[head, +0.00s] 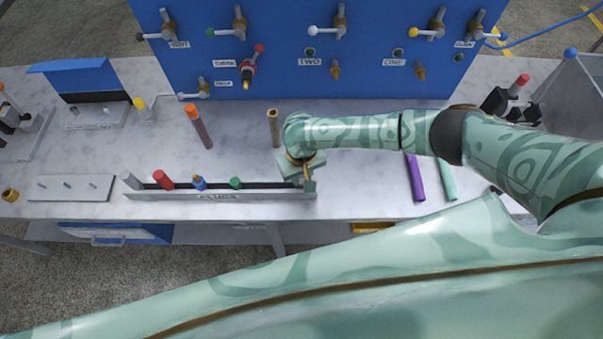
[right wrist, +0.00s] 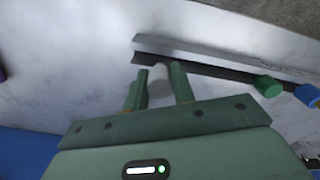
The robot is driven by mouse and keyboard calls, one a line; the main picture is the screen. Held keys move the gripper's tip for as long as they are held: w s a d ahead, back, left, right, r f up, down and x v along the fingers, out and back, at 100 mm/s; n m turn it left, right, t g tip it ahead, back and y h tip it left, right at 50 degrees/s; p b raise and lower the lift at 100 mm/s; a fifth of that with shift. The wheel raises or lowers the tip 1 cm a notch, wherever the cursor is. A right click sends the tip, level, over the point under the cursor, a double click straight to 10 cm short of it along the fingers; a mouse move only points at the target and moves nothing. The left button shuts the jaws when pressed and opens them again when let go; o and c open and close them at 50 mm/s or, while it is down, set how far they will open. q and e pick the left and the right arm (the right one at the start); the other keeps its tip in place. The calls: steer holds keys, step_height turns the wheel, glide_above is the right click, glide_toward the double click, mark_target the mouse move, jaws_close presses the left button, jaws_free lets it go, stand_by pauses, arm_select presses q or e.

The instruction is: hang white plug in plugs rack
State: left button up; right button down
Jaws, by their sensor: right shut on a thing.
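The plugs rack (head: 260,195) is a long grey rail with a dark slot on the near side of the bench. My right gripper (head: 308,183) is at the rack's right end. In the right wrist view its fingers are shut on the white plug (right wrist: 160,86), close to the rack's dark slot (right wrist: 205,68). In the head view the white plug is hidden by the gripper. My left gripper is out of view.
A flat plate with pegs (head: 70,188) is left of the rack. A blue valve panel (head: 370,75) stands behind.

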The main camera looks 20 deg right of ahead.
mark_target(302, 181)
stand_by(0.4)
steer(key=shift+p, duration=0.45)
stand_by(0.5)
steer(key=shift+p, duration=0.45)
steer(key=shift+f+b, duration=0.75)
steer(key=shift+f, duration=0.75)
steer(key=c, duration=1.1)
jaws_free()
